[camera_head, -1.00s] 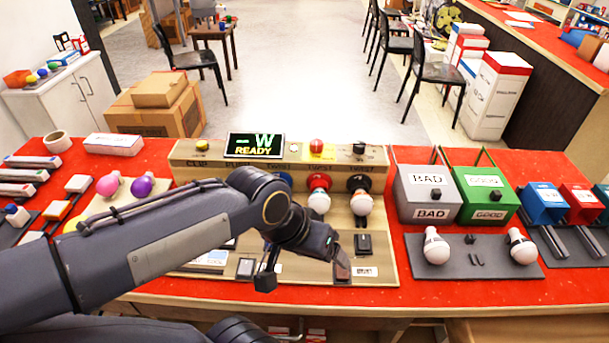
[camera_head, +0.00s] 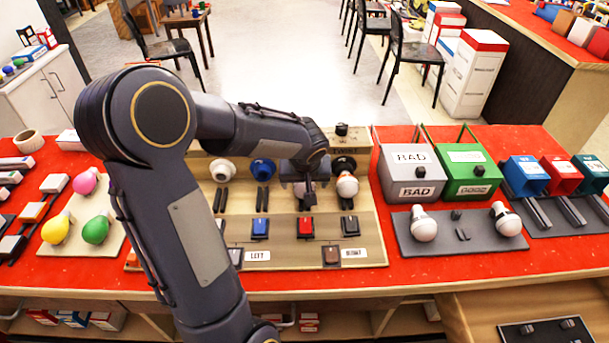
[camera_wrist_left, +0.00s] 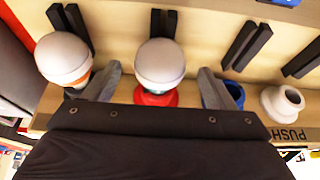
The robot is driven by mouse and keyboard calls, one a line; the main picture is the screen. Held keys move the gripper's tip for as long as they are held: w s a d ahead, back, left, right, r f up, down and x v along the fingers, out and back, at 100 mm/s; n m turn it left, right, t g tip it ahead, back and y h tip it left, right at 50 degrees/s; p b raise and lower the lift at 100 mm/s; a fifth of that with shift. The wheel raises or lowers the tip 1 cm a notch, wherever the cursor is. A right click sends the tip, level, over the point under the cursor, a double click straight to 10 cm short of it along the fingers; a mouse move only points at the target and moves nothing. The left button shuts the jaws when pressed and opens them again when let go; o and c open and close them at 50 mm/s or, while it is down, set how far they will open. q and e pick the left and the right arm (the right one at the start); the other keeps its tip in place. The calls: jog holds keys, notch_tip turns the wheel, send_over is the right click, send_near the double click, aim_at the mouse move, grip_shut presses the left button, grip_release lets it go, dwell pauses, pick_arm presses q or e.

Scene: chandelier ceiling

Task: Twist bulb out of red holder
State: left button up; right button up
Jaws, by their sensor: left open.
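In the left wrist view, a white bulb (camera_wrist_left: 160,62) sits in the red holder (camera_wrist_left: 155,97). My left gripper (camera_wrist_left: 158,82) is open, with one finger on each side of this bulb and visible gaps between fingers and bulb. In the head view my left gripper (camera_head: 302,190) is over the fixture board and hides the red holder and most of its bulb. My right gripper is not in view.
Another bulb (camera_head: 347,187) sits in the black holder (camera_head: 343,164), right of my gripper. The blue holder (camera_head: 262,168) and white holder (camera_head: 222,170) are empty. Grey BAD (camera_head: 410,175) and green GOOD (camera_head: 467,178) boxes stand to the right, behind two bulbs on a grey mat (camera_head: 463,252).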

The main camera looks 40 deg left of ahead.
pick_arm(q)
jog(key=shift+x, duration=0.75)
jog(key=c, duration=1.1)
jog(key=shift+o, duration=0.2)
jog(key=shift+s+a+h, duration=0.1)
jog(key=shift+s+h, duration=0.05)
jog(key=shift+h, duration=0.25)
jog(key=shift+t, duration=0.3)
jog(key=shift+t+h+p, duration=0.3)
jog(key=shift+h+p, duration=0.1)
jog(key=shift+s+f+n+p, duration=0.1)
jog(key=shift+n+p, duration=0.2)
jog(key=shift+p, duration=0.35)
jog(key=shift+t+h+p, duration=0.4)
jog(key=shift+h+p, duration=0.2)
jog(key=shift+p, duration=0.55)
jog(key=shift+a+p, duration=0.1)
jog(key=shift+p, duration=1.4)
dwell(1.6)
